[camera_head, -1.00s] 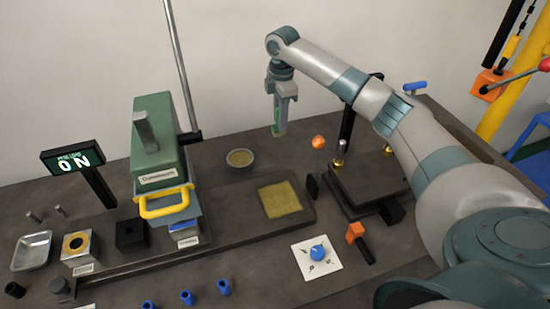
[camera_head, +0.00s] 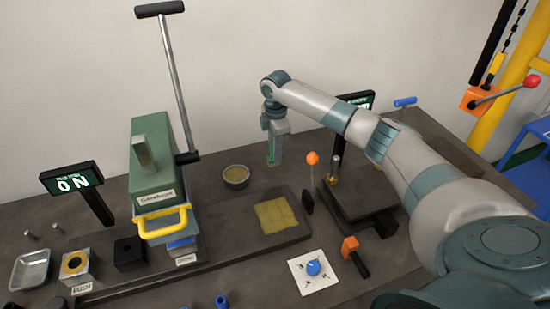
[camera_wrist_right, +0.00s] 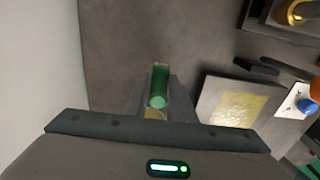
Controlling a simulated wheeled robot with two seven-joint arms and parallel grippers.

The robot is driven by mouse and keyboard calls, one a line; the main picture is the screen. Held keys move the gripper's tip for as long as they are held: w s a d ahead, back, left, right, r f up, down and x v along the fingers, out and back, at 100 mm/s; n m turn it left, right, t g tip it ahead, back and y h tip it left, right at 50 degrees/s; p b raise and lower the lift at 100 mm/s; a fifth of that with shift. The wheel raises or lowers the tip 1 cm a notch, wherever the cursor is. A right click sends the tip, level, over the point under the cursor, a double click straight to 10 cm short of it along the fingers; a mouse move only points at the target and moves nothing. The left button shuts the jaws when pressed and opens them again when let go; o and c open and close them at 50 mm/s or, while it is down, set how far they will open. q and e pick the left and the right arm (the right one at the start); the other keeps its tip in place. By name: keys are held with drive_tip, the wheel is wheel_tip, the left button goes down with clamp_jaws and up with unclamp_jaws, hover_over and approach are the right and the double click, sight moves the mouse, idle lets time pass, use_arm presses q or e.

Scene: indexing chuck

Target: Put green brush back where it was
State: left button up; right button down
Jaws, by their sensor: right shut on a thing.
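My right gripper (camera_head: 273,159) is shut on the green brush (camera_head: 271,156) at the back of the bench, just right of the small bowl. In the right wrist view the brush (camera_wrist_right: 160,86) sits between the fingers (camera_wrist_right: 158,92), its green top facing the camera. The fingers hide much of the brush, and I cannot tell whether its lower end touches the bench. My left gripper is not in view.
The bowl (camera_head: 236,175) with yellowish contents stands close left of the gripper. A plate with a yellow patch (camera_head: 276,215) lies in front. An orange-ball lever (camera_head: 312,159) and a dark block (camera_head: 358,197) stand to the right. The green machine (camera_head: 152,160) stands left.

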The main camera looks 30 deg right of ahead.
wheel_tip(320, 180, down, 3)
drive_tip(key=shift+r+p, duration=0.15)
drive_tip(key=shift+p, duration=0.45)
drive_tip(key=shift+f, duration=0.45)
drive_tip(key=shift+f, duration=0.15)
drive_tip(key=c, duration=1.5)
unclamp_jaws()
drive_tip(key=r+b, duration=0.3)
drive_tip(key=r, duration=0.9)
drive_tip(key=shift+s+r, duration=0.15)
drive_tip(key=shift+s, duration=0.05)
